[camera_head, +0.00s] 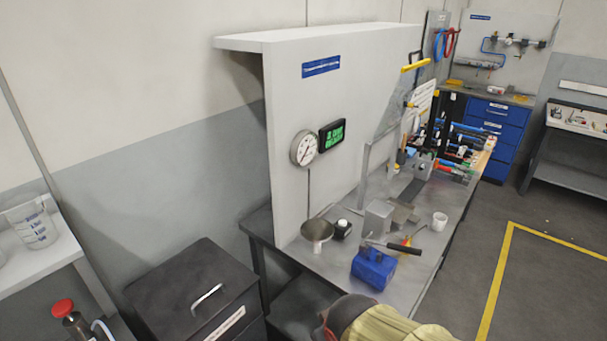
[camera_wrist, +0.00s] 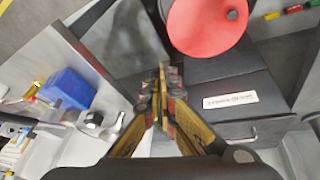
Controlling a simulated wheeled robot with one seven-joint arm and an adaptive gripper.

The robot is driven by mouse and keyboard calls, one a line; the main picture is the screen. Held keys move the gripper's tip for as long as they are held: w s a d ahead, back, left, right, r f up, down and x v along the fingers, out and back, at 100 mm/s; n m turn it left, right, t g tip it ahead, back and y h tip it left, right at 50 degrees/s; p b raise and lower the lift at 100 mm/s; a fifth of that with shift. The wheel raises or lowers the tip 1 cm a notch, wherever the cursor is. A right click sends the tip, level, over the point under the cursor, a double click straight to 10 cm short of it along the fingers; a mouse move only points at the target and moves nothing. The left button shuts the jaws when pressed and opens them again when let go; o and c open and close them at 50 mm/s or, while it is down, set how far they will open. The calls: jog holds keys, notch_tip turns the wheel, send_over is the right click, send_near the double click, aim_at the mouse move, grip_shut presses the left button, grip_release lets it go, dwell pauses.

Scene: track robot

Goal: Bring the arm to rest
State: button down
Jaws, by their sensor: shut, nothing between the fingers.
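My gripper (camera_wrist: 162,90) shows in the wrist view with its yellow and dark fingers together and nothing between them. It points toward a dark cabinet (camera_wrist: 235,82) with a white label. A large red disc (camera_wrist: 205,22) is close to the fingertips on their upper right; I cannot tell the gap. In the head view a rounded grey and yellowish part, probably my arm, enters at the bottom edge. My fingertips do not show there.
A grey workbench (camera_head: 333,265) holds a blue block (camera_head: 373,268), a white cup (camera_head: 440,220) and several tools. The black cabinet (camera_head: 190,290) stands left of it. A red-topped item (camera_head: 62,307) is at bottom left. Clear floor (camera_head: 545,275) with a yellow line lies right.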

jog(key=s+d+r+m, duration=0.3)
jog(key=s+d+r, duration=0.2)
jog(key=d+r, duration=0.1)
jog(key=s+d+r+m+t, duration=0.1)
jog(key=s+d+r+m, duration=0.2)
jog(key=d+r, duration=0.4)
jog(key=shift+s+d+r+h, duration=0.3)
jog(key=shift+s+d+h, duration=0.1)
jog(key=shift+s, duration=0.45)
